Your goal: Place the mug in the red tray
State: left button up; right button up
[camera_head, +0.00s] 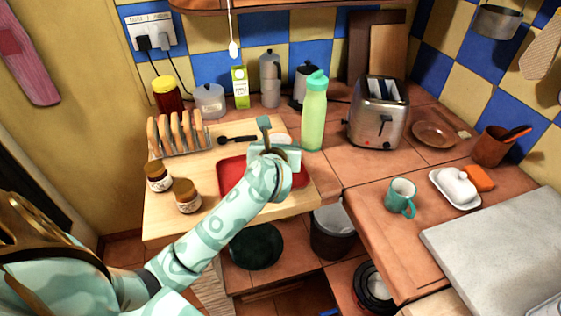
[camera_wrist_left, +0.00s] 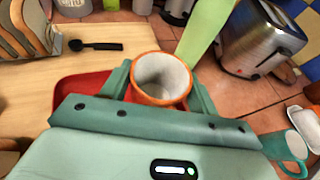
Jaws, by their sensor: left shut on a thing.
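An orange-rimmed mug with a pale inside (camera_wrist_left: 162,78) is between the two fingers of my left gripper (camera_head: 270,143) in the left wrist view. The gripper is shut on it. In the head view the mug is mostly hidden by the gripper. The red tray (camera_head: 232,178) lies on the light wooden board, partly covered by my left arm; its left part also shows in the left wrist view (camera_wrist_left: 82,91). The gripper and mug are over the tray's back right area; I cannot tell whether the mug touches it. My right gripper is not in view.
A green bottle (camera_head: 314,112) stands just right of the gripper, with a toaster (camera_head: 377,115) beyond. A toast rack (camera_head: 178,136) and two jars (camera_head: 187,196) stand left of the tray. A teal mug (camera_head: 401,195) stands on the right counter.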

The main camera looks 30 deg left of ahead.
pick_arm(q)
jog(key=w+f, duration=0.1)
jog(key=w+a+f+b, duration=0.1)
jog(key=f, duration=0.1)
jog(key=shift+w+a+f, duration=0.1)
jog(key=shift+w+f, duration=0.05)
jog(key=shift+w, duration=0.1)
jog(key=shift+w+f+b, duration=0.15)
jog(key=shift+f+b, duration=0.55)
jog(key=shift+f, duration=0.95)
jog(key=shift+f, duration=0.2)
jog(key=o, duration=1.1)
